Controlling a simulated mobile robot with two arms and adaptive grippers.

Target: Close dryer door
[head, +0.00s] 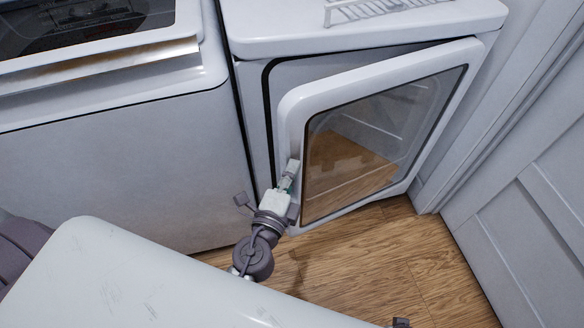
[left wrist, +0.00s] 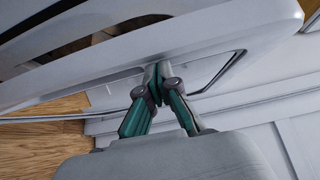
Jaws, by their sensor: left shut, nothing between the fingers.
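The dryer door (head: 292,125) is a white frame around a large glass window, hinged on the right and standing partly open. A dark-edged gap shows between its left side and the dryer body (head: 262,40). My left gripper (head: 291,168) is at the lower left edge of the door, on its outer side. Its fingers are shut and empty. In the left wrist view the fingertips (left wrist: 158,78) meet close against a white surface, apparently the door (left wrist: 185,35). I cannot tell for sure whether they touch it.
A white washer (head: 130,150) with a dark-windowed lid stands left of the dryer. A white rack (head: 375,10) sits on the dryer top. A white panelled door (head: 530,190) stands close on the right. Wooden floor (head: 370,260) is free before the dryer.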

